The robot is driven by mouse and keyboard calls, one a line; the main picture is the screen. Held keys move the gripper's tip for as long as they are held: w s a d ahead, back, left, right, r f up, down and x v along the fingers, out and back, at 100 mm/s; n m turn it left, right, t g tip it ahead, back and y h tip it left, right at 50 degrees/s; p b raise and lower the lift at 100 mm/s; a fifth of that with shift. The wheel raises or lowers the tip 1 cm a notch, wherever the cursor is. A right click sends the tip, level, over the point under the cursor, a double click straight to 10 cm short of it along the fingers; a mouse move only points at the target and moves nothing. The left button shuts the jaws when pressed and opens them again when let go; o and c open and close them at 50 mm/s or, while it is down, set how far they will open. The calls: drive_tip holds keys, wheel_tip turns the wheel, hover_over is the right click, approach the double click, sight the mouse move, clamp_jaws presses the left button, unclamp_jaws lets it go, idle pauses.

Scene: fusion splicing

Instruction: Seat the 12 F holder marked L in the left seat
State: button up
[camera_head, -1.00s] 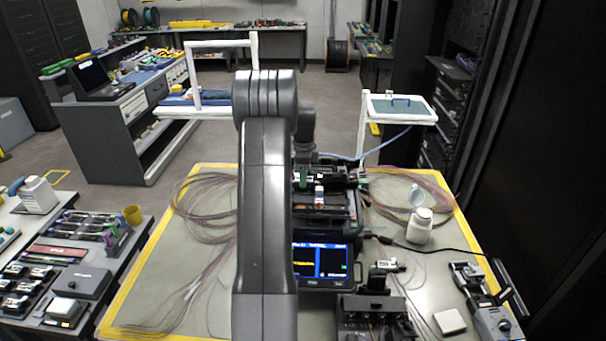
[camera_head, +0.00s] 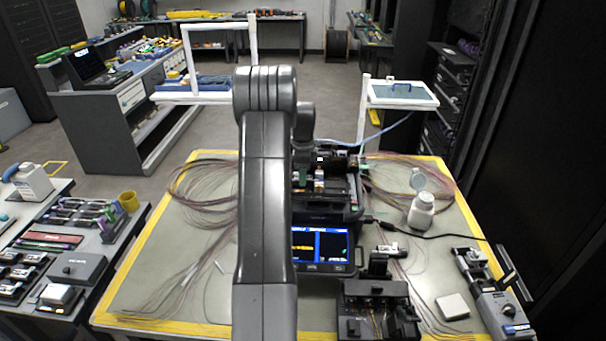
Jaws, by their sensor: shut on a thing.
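The fusion splicer (camera_head: 345,216) stands on the worktable with its lit screen (camera_head: 320,246) facing me. Its upper work area is partly hidden behind my arm. My gripper (camera_head: 303,172) is at the left of that area, mostly hidden by my own arm. It is shut on a small piece that I take to be the 12 F holder, with a greenish part beside it. The L mark cannot be read. The left seat is hidden, and I cannot tell whether the holder touches it.
Fibre coils (camera_head: 205,190) lie left of the splicer, and more lie right. A white bottle (camera_head: 421,210) with its lid open, a black device (camera_head: 377,308), a white block (camera_head: 452,306) and a grey tool (camera_head: 500,312) occupy the right. The table's left front is mostly clear.

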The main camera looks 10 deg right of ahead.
drive_tip(key=shift+f, duration=0.1)
idle(0.8)
drive_tip(key=o, duration=1.1)
wheel_tip(320, 180, up, 14)
drive_tip(key=shift+f+b, duration=0.1)
drive_tip(key=shift+b, duration=0.8)
